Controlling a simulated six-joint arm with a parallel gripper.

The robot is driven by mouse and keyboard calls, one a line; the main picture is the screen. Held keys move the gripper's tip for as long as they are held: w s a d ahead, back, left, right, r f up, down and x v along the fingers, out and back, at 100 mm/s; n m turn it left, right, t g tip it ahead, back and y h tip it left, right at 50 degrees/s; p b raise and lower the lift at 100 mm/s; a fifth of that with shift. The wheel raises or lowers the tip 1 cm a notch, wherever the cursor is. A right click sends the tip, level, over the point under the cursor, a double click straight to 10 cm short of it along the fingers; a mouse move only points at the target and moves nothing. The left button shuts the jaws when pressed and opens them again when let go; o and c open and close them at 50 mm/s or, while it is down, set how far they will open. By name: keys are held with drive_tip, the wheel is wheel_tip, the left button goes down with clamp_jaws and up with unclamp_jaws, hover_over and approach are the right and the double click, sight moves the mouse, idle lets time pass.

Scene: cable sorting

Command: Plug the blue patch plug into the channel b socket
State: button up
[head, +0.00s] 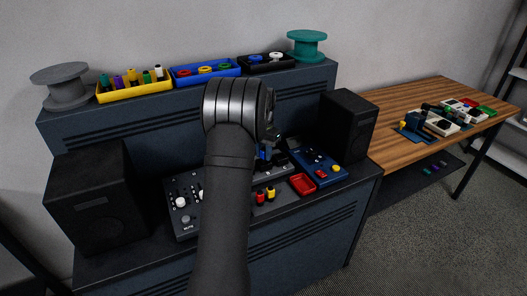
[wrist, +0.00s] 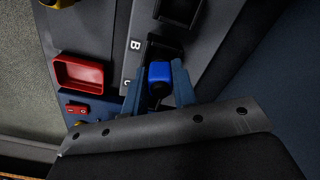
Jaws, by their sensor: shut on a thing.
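My gripper (wrist: 158,90) is shut on the blue patch plug (wrist: 159,74), with one finger on each side of it. The plug is above or at a grey panel marked with a white letter B (wrist: 134,44). A dark opening (wrist: 166,48) shows just beyond the plug, beside the B. I cannot tell whether the plug's tip is inside it. Another letter, partly hidden by a finger, shows below the B. In the head view my gripper (head: 264,151) is over the back of the console, mostly hidden by my arm, with some blue between the fingers.
A mixer (head: 181,204) and black speakers (head: 98,200) flank the space.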

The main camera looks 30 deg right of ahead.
drive_tip(key=shift+f, duration=0.8)
drive_tip(key=o, duration=0.9)
drive_tip(key=shift+o, duration=0.8)
drive_tip(key=shift+f, duration=0.1)
drive_tip(key=shift+o, duration=1)
drive_tip(key=shift+s, duration=0.1)
drive_tip(key=shift+c, duration=0.2)
drive_tip(key=shift+o, duration=1.3)
drive_tip(key=shift+r, duration=3.65)
drive_tip(key=shift+c, duration=0.4)
